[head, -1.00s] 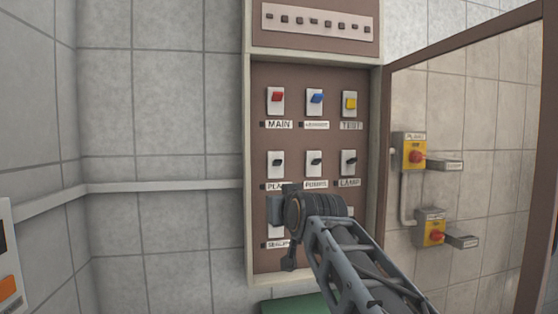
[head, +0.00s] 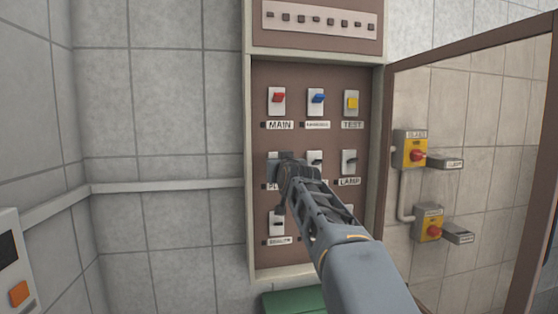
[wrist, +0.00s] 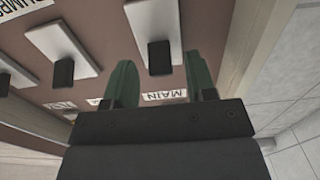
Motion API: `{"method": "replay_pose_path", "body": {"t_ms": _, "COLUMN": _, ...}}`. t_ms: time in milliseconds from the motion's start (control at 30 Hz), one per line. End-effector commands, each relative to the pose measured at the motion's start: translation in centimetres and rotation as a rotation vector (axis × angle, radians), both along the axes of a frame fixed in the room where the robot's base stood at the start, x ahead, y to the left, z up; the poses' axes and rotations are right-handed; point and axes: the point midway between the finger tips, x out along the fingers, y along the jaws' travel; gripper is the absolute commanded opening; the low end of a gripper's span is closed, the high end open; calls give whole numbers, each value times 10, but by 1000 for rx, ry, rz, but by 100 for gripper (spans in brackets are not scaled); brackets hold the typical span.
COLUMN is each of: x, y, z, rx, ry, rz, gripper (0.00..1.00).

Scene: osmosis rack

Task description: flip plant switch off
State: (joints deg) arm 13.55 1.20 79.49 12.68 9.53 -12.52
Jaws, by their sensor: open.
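The plant switch is mostly hidden behind my gripper (head: 280,168) in the head view; only the start of its label (head: 271,187) shows below. In the upside-down wrist view, the plant switch (wrist: 156,40) is a white plate with a black toggle. The green fingers of my gripper (wrist: 160,68) are open and apart, one on each side of that toggle. Whether either finger touches it I cannot tell. The toggle's end points toward the MAIN label (wrist: 165,96).
The red MAIN switch (head: 278,98) sits directly above. The pumps switch (head: 315,160) is close on the right, also in the wrist view (wrist: 60,50), with the lamp switch (head: 349,160) beyond. Another switch (head: 277,222) is below. The open cabinet door (head: 470,55) stands at right.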

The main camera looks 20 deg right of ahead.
Motion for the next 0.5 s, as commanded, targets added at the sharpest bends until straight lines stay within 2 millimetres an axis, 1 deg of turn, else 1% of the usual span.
{"method": "replay_pose_path", "body": {"t_ms": 33, "x": 4, "y": -1, "z": 1, "rx": 0, "ry": 1, "rz": 0, "gripper": 51}}
{"method": "replay_pose_path", "body": {"t_ms": 200, "x": 10, "y": -2, "z": 0, "rx": 0, "ry": -1, "rz": 0, "gripper": 51}}
{"method": "replay_pose_path", "body": {"t_ms": 500, "x": 11, "y": -2, "z": 0, "rx": 0, "ry": 0, "rz": 0, "gripper": 50}}
